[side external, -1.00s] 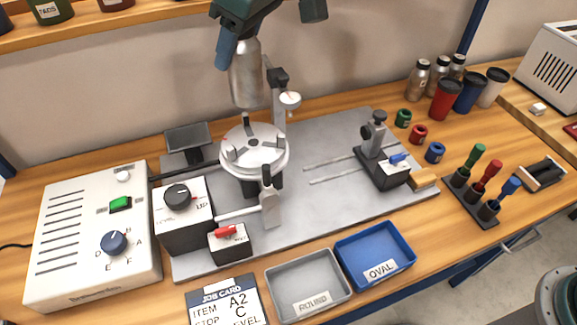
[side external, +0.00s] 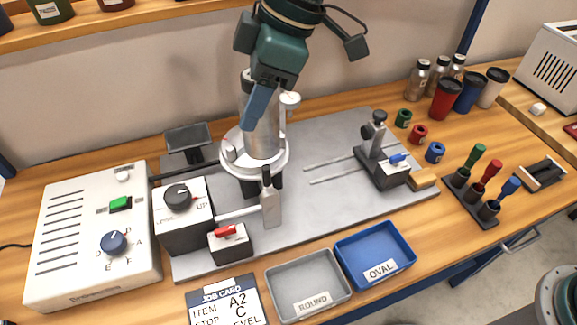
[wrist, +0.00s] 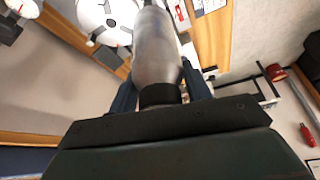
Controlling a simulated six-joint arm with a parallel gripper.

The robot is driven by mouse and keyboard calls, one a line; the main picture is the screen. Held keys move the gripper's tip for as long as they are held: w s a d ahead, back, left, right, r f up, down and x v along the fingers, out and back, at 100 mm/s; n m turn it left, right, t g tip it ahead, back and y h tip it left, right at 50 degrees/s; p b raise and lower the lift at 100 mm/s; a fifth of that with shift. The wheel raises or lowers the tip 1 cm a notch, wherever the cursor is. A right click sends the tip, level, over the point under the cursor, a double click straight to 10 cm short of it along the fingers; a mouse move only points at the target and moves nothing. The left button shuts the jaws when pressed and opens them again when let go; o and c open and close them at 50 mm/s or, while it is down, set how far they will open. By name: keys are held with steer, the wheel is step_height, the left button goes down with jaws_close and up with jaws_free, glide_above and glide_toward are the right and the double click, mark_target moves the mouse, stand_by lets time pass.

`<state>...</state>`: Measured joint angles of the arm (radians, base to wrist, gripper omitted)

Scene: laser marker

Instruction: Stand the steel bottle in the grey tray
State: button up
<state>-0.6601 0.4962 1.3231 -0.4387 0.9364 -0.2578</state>
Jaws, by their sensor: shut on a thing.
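The steel bottle (side external: 265,138) is upright, its lower end at the round white chuck (side external: 230,160); I cannot tell whether it touches the chuck. My gripper (side external: 260,103) is shut on the bottle's upper part, with one blue finger in front of it. In the wrist view the steel bottle (wrist: 157,45) lies between the fingers of my gripper (wrist: 160,92), its black cap end nearest the camera. The grey tray (side external: 305,272), labelled ROUND, is empty at the front of the bench.
A blue tray (side external: 372,248) labelled OVAL stands right of the grey one. A job card (side external: 228,302) lies to its left.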

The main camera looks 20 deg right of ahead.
steer(key=s+d+f+n+g, duration=0.25)
steer(key=s+n, duration=0.55)
steer(key=s, duration=0.7)
step_height(320, 180, down, 16)
steer(key=shift+s+f+g, duration=0.15)
steer(key=shift+f+g, duration=0.1)
steer(key=shift+g, duration=0.1)
steer(key=shift+f, duration=2.15)
steer(key=shift+f, duration=0.15)
steer(key=o, duration=1)
steer(key=shift+o, duration=0.2)
steer(key=v, duration=1.2)
steer(key=shift+a+r, duration=0.2)
